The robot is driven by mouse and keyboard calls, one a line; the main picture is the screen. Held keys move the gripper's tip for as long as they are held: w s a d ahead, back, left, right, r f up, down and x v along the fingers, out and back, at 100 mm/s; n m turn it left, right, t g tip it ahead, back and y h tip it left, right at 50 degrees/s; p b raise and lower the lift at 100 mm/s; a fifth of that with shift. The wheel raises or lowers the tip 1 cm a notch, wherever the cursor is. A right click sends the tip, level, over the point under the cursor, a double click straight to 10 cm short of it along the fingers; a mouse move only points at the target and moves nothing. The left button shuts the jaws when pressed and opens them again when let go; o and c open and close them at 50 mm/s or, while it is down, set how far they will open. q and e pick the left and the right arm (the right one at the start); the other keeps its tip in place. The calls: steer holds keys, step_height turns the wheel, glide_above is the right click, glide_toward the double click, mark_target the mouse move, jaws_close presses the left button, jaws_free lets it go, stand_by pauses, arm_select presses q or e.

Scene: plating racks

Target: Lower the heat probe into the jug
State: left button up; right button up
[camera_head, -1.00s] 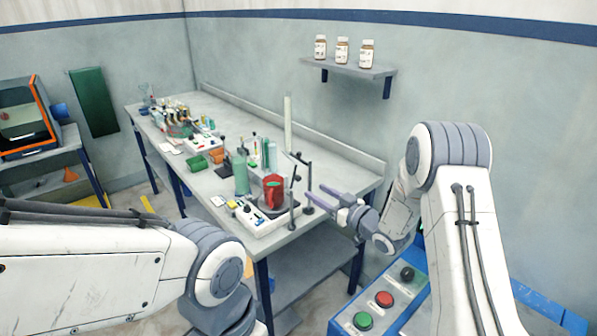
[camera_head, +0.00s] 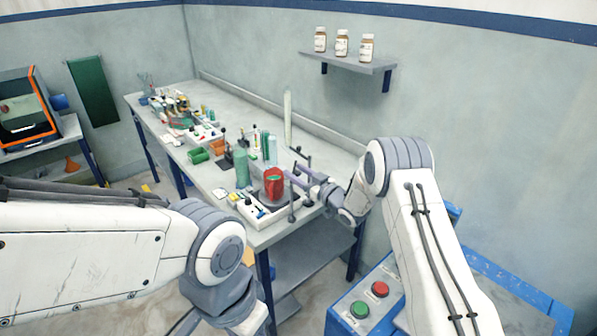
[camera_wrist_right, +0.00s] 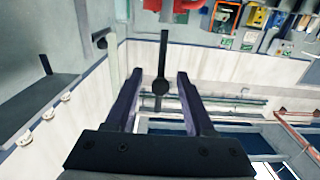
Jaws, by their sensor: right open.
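The red jug (camera_head: 274,186) stands on a white unit with controls (camera_head: 251,212) near the front end of the bench. My right gripper (camera_head: 292,173) is open beside the jug, on its right. In the right wrist view a dark upright rod with a round knob (camera_wrist_right: 160,87) shows between the open fingers, with no visible contact. I cannot tell whether this rod is the heat probe or part of a stand. A red thing, probably the jug, shows at the top edge of that view (camera_wrist_right: 222,8). My left gripper is out of view; only its arm shows.
A green bottle (camera_head: 242,168) stands left of the jug, and a thin dark post (camera_head: 291,207) stands in front of my right gripper. A tall pale tube (camera_head: 287,118) rises behind. Racks and small items crowd the bench further back. A wall shelf (camera_head: 345,64) holds three jars.

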jaws_close()
steer(key=shift+d, duration=0.1)
stand_by(1.2)
